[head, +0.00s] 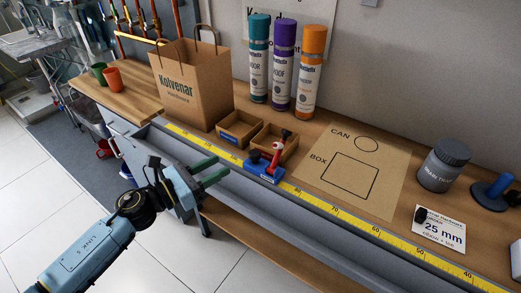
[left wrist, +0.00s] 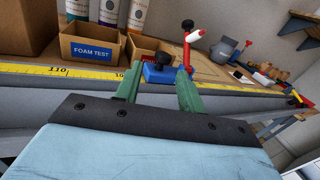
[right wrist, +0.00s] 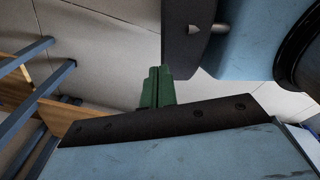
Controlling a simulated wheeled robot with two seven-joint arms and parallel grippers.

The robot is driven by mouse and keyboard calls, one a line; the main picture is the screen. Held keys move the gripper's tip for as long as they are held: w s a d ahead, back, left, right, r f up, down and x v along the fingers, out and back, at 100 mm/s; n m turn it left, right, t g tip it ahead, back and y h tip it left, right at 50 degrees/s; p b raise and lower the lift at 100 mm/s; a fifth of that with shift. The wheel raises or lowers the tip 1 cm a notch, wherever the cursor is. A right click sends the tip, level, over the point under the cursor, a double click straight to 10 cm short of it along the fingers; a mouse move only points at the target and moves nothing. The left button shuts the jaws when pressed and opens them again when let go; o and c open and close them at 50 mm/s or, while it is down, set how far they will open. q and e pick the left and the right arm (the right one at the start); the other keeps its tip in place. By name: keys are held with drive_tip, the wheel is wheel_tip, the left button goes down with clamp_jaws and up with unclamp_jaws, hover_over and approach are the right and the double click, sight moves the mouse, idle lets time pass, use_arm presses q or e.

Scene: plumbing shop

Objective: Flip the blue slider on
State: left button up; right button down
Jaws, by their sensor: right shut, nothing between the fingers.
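A small device with a blue base (head: 262,169) and a raised red lever sits at the bench's front edge, beside the yellow tape; which part is the slider is unclear. In the left wrist view the blue base (left wrist: 160,75) shows beyond my fingertips, with a black knob and the red lever (left wrist: 187,50) above it. My left gripper (head: 222,166) is open and empty, just left of the device and apart from it. My right gripper (right wrist: 158,72) is shut and empty in the right wrist view, outside the head view.
Two small cardboard bins (head: 240,130) stand behind the device, near a paper bag (head: 190,90) and three spray cans (head: 284,65). A marked board (head: 385,185) lies to the right. A grey jar (head: 443,167) and another blue item (head: 492,191) stand farther right.

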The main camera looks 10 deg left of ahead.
sight(261, 159)
use_arm(q)
drive_tip(key=shift+s+d+f+m+g, duration=0.1)
drive_tip(key=shift+f+m+g, duration=0.1)
drive_tip(key=shift+m+g, duration=0.35)
drive_tip(key=shift+d+m, duration=0.15)
drive_tip(key=shift+m, duration=0.3)
drive_tip(key=p+x, duration=0.1)
drive_tip(key=x, duration=1.2)
drive_tip(key=shift+d+r, duration=0.1)
drive_tip(key=shift+r, duration=0.1)
clamp_jaws()
